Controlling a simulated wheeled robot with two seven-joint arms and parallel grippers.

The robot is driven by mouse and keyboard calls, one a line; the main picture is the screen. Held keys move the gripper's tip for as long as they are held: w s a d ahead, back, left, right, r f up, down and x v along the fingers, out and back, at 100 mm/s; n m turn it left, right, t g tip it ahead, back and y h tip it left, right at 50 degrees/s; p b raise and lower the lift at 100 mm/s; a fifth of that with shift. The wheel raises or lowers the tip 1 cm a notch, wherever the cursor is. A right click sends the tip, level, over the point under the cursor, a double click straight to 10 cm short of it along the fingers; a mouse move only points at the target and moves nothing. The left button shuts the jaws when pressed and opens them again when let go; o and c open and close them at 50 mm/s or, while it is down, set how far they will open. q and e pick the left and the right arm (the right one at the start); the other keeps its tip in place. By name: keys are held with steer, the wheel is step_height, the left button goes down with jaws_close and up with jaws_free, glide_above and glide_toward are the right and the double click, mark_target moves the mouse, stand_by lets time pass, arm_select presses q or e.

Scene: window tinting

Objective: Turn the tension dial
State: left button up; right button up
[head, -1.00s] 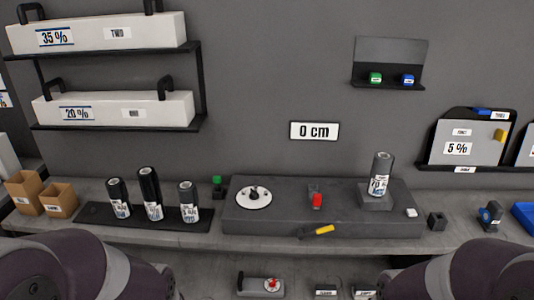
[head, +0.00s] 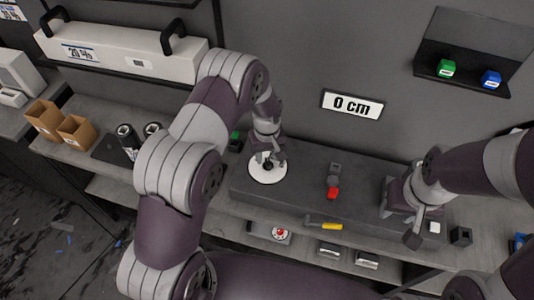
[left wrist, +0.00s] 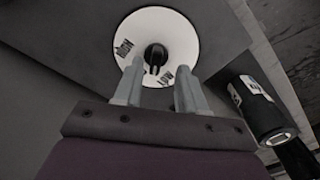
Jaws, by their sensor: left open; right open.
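The tension dial (head: 267,175) is a white disc with a black knob on top, set at the left of the dark grey bench unit. In the left wrist view the dial (left wrist: 185,35) has dark printed marks, and its black knob (left wrist: 155,54) shows just beyond the fingertips. My left gripper (head: 268,159) is over the dial from above, its two fingers (left wrist: 157,75) apart with the knob lined up between them. I cannot tell whether they touch it. My right gripper (head: 425,226) is open at the right end of the unit.
A dark roll (left wrist: 255,105) stands beside the unit. My right arm hides the pedestal at the right.

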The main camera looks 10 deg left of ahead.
mark_target(268, 164)
arm_select(q)
steer(key=f, duration=0.1)
steer(key=w+f, duration=0.1)
steer(key=f, duration=0.1)
steer(key=shift+d, duration=0.15)
steer(key=shift+s+r, duration=0.1)
steer(key=shift+s, duration=0.15)
steer(key=shift+c, duration=0.3)
steer(key=c, duration=0.5)
jaws_close()
arm_select(e)
steer(key=shift+w+d+r, duration=0.15)
steer(key=shift+w+r, duration=0.15)
steer(key=shift+w, duration=0.05)
